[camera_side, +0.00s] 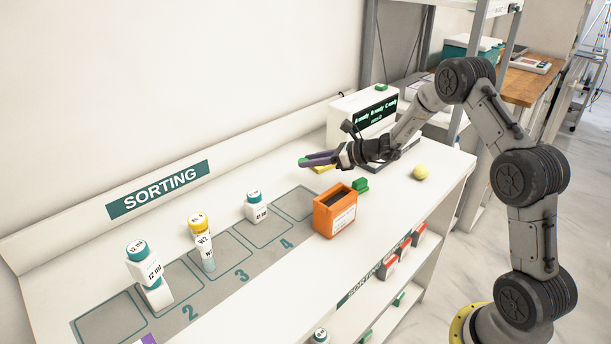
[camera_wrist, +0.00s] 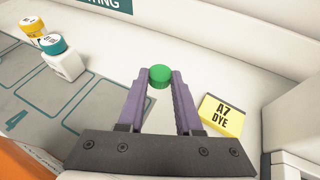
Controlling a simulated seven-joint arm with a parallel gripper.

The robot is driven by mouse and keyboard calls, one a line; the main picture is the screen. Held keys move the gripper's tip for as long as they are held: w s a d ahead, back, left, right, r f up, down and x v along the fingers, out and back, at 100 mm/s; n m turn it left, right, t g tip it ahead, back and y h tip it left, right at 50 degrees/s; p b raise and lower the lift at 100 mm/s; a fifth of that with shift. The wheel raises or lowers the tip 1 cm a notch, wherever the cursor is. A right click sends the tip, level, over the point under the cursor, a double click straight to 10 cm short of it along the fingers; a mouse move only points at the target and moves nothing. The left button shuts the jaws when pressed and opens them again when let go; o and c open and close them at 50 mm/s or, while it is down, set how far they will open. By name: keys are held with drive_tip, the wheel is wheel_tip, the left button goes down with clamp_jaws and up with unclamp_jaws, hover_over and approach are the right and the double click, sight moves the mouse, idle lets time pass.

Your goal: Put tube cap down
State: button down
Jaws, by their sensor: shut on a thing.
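The green round tube cap (camera_wrist: 159,76) is pinched between the tips of my gripper's two purple fingers (camera_wrist: 157,84) in the wrist view. In the side view my gripper (camera_side: 303,161) reaches left from the arm, with its fingers above the white bench (camera_side: 395,205), behind the orange box.
A yellow "A7 DYE" box (camera_wrist: 223,115) lies right of my fingers. The numbered sorting mat (camera_side: 225,273) bears several bottles. An orange open box (camera_side: 335,215), a yellow ball (camera_side: 420,172) and a display machine (camera_side: 345,113) stand nearby.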

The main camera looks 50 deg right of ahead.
sight(306, 182)
drive_tip(key=w+f, duration=0.2)
drive_tip(key=f, duration=0.1)
drive_tip(key=shift+w+d+f, duration=0.2)
drive_tip(key=shift+w+d, duration=0.1)
drive_tip(key=shift+w, duration=0.1)
drive_tip(key=shift+w+f, duration=0.15)
drive_tip(key=shift+f, duration=1.5)
drive_tip(key=c, duration=0.6)
unclamp_jaws()
drive_tip(key=shift+f, duration=0.15)
